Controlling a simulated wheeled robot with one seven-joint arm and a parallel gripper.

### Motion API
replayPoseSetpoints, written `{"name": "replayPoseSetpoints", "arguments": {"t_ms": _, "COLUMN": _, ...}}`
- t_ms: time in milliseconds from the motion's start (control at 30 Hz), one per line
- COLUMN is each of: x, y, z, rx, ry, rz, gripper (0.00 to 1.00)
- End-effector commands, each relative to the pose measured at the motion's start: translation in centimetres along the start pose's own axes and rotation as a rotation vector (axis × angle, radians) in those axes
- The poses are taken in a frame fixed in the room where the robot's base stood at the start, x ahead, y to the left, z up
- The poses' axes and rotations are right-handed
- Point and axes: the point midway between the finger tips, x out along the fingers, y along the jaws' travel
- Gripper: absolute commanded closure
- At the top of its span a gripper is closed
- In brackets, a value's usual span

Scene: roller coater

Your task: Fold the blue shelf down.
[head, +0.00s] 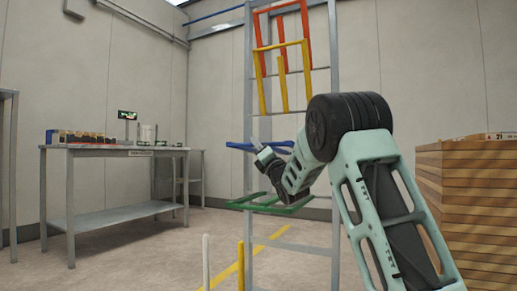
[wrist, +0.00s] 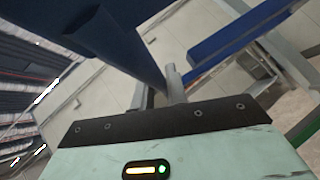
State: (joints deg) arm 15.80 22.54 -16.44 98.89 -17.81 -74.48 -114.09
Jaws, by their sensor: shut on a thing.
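The blue shelf (head: 240,146) is an open frame on the grey upright rack (head: 249,80). In the head view it sticks out to the left and looks about level, above the green shelf. My gripper (head: 257,146) is at the blue shelf's front bar, shut on it; my wrist hides part of the shelf. In the wrist view a straight blue bar of the shelf (wrist: 240,32) runs across the upper right.
Red (head: 305,35) and yellow (head: 283,75) frames stand steeply raised above. The green shelf (head: 285,207) lies level below. A metal table (head: 110,150) stands left, stacked boards (head: 470,200) right. White (head: 206,262) and yellow (head: 240,265) posts stand in front.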

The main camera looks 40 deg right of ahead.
Motion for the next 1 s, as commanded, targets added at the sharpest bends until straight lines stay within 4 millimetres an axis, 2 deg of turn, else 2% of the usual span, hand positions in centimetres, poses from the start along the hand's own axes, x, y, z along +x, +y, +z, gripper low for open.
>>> {"name": "replayPoseSetpoints", "arguments": {"t_ms": 33, "x": -0.55, "y": -0.36, "z": -0.58, "rx": 0.001, "ry": 0.0, "rz": 0.0, "gripper": 1.0}}
{"name": "replayPoseSetpoints", "arguments": {"t_ms": 233, "x": -1.14, "y": -0.76, "z": -1.12, "rx": 0.001, "ry": -0.001, "rz": -0.001, "gripper": 1.0}}
{"name": "replayPoseSetpoints", "arguments": {"t_ms": 767, "x": -1.26, "y": -0.87, "z": -1.23, "rx": 0.001, "ry": 0.0, "rz": -0.002, "gripper": 1.0}}
{"name": "replayPoseSetpoints", "arguments": {"t_ms": 800, "x": -1.26, "y": -0.87, "z": -1.24, "rx": 0.001, "ry": 0.0, "rz": -0.001, "gripper": 0.77}}
{"name": "replayPoseSetpoints", "arguments": {"t_ms": 833, "x": -1.26, "y": -0.87, "z": -1.24, "rx": 0.001, "ry": 0.0, "rz": -0.001, "gripper": 0.69}}
{"name": "replayPoseSetpoints", "arguments": {"t_ms": 867, "x": -1.26, "y": -0.87, "z": -1.24, "rx": 0.001, "ry": 0.0, "rz": -0.001, "gripper": 0.64}}
{"name": "replayPoseSetpoints", "arguments": {"t_ms": 1000, "x": -1.26, "y": -0.86, "z": -1.25, "rx": 0.001, "ry": 0.0, "rz": -0.001, "gripper": 0.64}}
